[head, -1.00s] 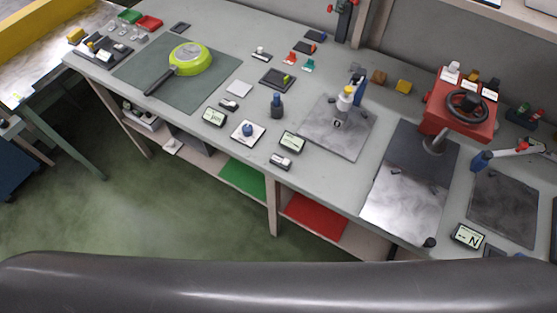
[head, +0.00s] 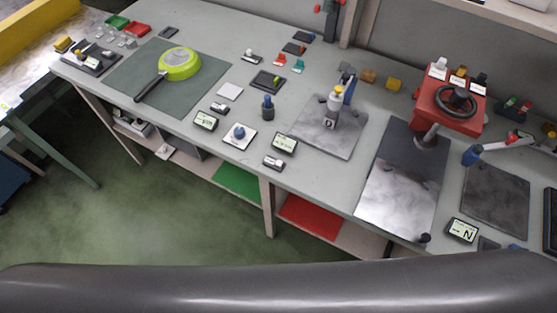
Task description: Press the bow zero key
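I cannot tell for sure which part is the bow zero key. Small key-like blocks lie on the bench beside displays: one (head: 273,162) below a display (head: 284,142) at the middle, and one (head: 220,107) beside another display (head: 205,120). A display reading like "N" (head: 463,230) stands at the right front, with a dark block (head: 489,244) beside it. Labels on the blocks are too small to read. Neither gripper is in view.
The long grey bench (head: 225,70) carries a yellow-green pan (head: 180,64) on a green mat (head: 198,91), a blue knob on a white plate (head: 236,144), metal plates (head: 400,203) and a red stand with a handwheel (head: 425,98). Green floor (head: 140,215) lies open in front.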

